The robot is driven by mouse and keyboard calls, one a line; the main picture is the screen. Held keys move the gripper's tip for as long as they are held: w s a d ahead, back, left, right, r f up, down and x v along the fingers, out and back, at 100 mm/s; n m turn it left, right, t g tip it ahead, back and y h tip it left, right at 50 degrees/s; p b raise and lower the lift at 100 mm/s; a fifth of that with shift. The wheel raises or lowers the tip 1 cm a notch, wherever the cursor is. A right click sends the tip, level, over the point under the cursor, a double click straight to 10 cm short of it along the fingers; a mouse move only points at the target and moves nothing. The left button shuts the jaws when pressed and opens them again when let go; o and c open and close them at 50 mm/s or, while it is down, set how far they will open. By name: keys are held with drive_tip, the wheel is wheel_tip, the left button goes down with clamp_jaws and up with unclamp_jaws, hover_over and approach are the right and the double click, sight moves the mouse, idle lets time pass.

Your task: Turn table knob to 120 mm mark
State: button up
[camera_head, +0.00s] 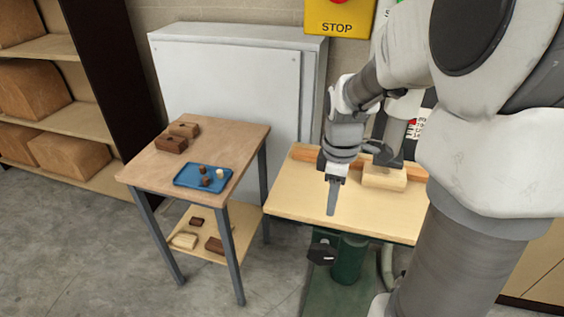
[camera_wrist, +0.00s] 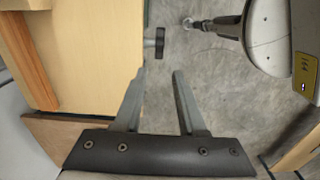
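The black table knob (camera_head: 322,252) sits under the front edge of the wooden machine table (camera_head: 290,200), by a green column. In the wrist view the knob (camera_wrist: 160,43) sticks out past the edge of the table (camera_wrist: 90,45). My gripper (camera_head: 331,213) points down over the machine table in the head view, apart from the knob. In the wrist view my gripper (camera_wrist: 159,74) has its two grey fingers spread with nothing between them. The knob appears just beyond the fingertips there. I cannot see a scale or the 120 mm mark.
A wooden block (camera_head: 384,178) and an orange fence (camera_head: 305,155) stand at the machine table's back. A side table (camera_head: 140,172) with a blue tray (camera_head: 190,183) and brown blocks stands left. A grey cabinet (camera_head: 230,75) is behind. Floor is clear before the side table.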

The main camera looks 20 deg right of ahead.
drive_tip(key=b, duration=0.4)
approach(327, 247)
wheel_tip(327, 247, down, 10)
drive_tip(key=shift+r, duration=0.15)
clamp_jaws()
